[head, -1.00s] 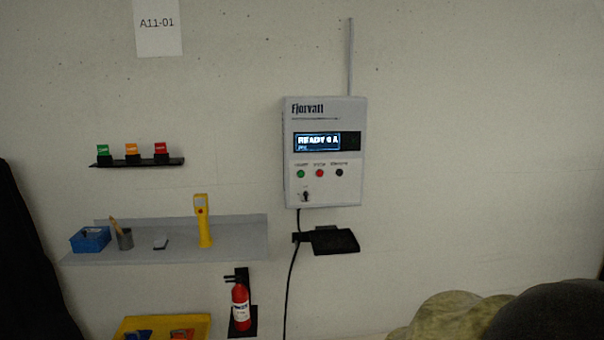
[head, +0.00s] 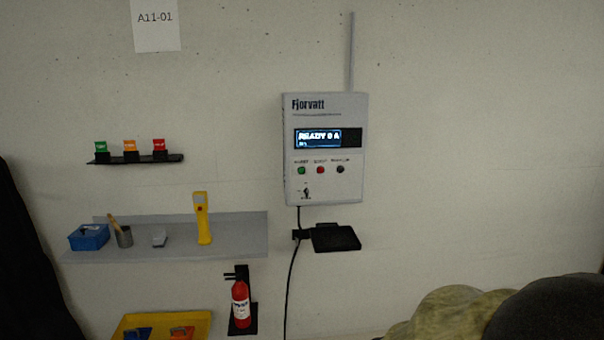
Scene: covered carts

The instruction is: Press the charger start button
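The charger (head: 325,190) is a light grey wall box marked "Fjorvatt". Its lit display (head: 318,138) reads "READY 0 A". Below the display are a green button (head: 301,170), a red button (head: 320,170) and a black button (head: 340,169) in a row. Small labels stand above them; the one over the green button seems to read "START", but it is blurred. A small switch (head: 306,192) sits lower left on the box. My gripper is not in view.
A black bracket (head: 336,238) juts out under the charger, beside a hanging cable (head: 290,275). A grey shelf (head: 165,245) with a yellow tool (head: 202,218) is to the left. A fire extinguisher (head: 240,302) hangs below. Rounded covered shapes (head: 445,312) fill the lower right.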

